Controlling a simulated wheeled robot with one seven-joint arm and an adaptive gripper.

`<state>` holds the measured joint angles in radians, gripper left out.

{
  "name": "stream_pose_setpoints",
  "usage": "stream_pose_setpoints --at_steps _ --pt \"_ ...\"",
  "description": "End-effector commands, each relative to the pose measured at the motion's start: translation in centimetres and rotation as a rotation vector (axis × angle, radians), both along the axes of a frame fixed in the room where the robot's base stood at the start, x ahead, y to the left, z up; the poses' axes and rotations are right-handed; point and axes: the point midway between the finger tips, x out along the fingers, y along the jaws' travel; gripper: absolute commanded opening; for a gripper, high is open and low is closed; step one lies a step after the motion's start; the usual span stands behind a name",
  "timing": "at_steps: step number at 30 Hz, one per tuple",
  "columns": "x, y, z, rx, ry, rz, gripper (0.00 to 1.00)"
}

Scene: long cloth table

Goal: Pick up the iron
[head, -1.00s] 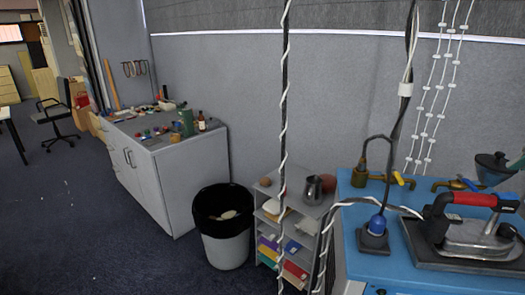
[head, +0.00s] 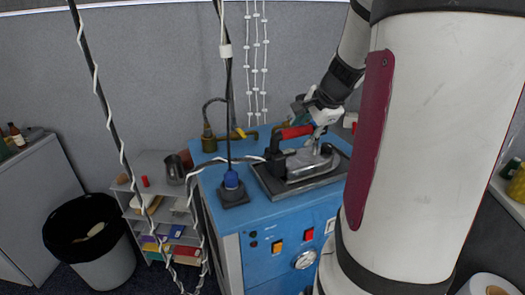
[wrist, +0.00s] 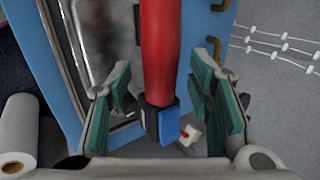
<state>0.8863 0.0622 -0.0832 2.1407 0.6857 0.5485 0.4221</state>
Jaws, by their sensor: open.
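The iron (head: 312,166) lies on a dark tray (head: 268,181) on top of the blue workbench unit. It has a silver body and a red handle (head: 297,132) with black ends. My gripper (head: 316,122) is at the right end of the handle in the head view. In the wrist view my gripper (wrist: 163,85) is open, with teal-padded fingers on both sides of the red handle (wrist: 157,45). Gaps show between the pads and the handle. The iron's silver body shows at upper left there. My arm hides part of the unit's right side.
Hanging cables (head: 227,80) run down close by. Brass taps (head: 209,140) line the back edge. A low shelf (head: 150,165) and a black-lined bin (head: 85,235) stand at left.

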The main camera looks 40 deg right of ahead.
Motion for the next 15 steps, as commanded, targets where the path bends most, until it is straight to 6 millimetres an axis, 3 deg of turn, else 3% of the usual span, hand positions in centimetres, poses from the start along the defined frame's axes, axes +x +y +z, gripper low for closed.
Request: stream_pose_setpoints --at_steps 10,15 --pt "0.51 -0.12 -0.77 -0.001 0.0 0.001 0.47" --pt "0.48 -0.11 -0.79 0.001 0.0 0.001 0.08"
